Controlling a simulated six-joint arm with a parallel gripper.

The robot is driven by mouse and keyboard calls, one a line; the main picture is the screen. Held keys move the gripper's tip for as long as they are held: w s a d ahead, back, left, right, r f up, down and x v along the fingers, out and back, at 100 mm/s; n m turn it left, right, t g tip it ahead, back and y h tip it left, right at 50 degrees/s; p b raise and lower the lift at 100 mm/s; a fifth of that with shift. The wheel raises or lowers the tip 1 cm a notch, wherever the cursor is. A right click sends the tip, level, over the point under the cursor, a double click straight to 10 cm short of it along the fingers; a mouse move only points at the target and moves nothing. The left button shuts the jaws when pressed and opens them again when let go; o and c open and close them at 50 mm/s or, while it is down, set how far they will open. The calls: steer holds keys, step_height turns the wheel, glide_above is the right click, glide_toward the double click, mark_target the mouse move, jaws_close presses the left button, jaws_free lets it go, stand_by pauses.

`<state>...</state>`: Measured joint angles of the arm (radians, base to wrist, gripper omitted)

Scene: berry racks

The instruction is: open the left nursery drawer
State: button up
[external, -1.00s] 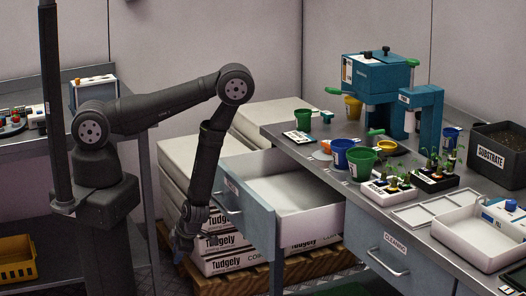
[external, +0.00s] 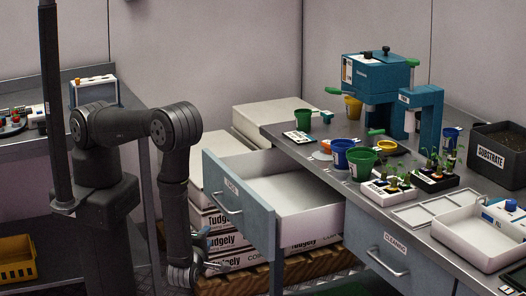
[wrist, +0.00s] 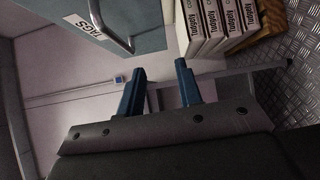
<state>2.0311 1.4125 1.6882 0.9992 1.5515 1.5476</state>
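The left drawer of the bench stands pulled well out, its blue-grey front (external: 240,205) facing my arm and its white inside (external: 290,192) looking empty. In the wrist view the drawer front (wrist: 150,15) crosses the top, with a TAGS label and a metal bar handle (wrist: 108,24). My gripper (external: 206,250) is below and left of the drawer front, apart from the handle (external: 228,204). In the wrist view its two blue fingers (wrist: 160,68) are spread with nothing between them.
The right drawer, labelled CLEANING (external: 385,262), is closed. Stacked Tudgely boxes (external: 222,238) on a wooden pallet (external: 245,280) stand behind my gripper. Pots, seedlings and a white tray (external: 480,240) are on the bench top. A shelf with a yellow crate (external: 17,258) is at left.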

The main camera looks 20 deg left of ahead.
steer(key=t+h, duration=0.2)
glide_toward(221, 204)
steer(key=w, duration=0.7)
steer(key=w+r, duration=0.1)
steer(key=w, duration=0.2)
steer(key=shift+w+a, duration=0.15)
steer(key=shift+w, duration=0.15)
steer(key=shift+c, duration=0.2)
jaws_close()
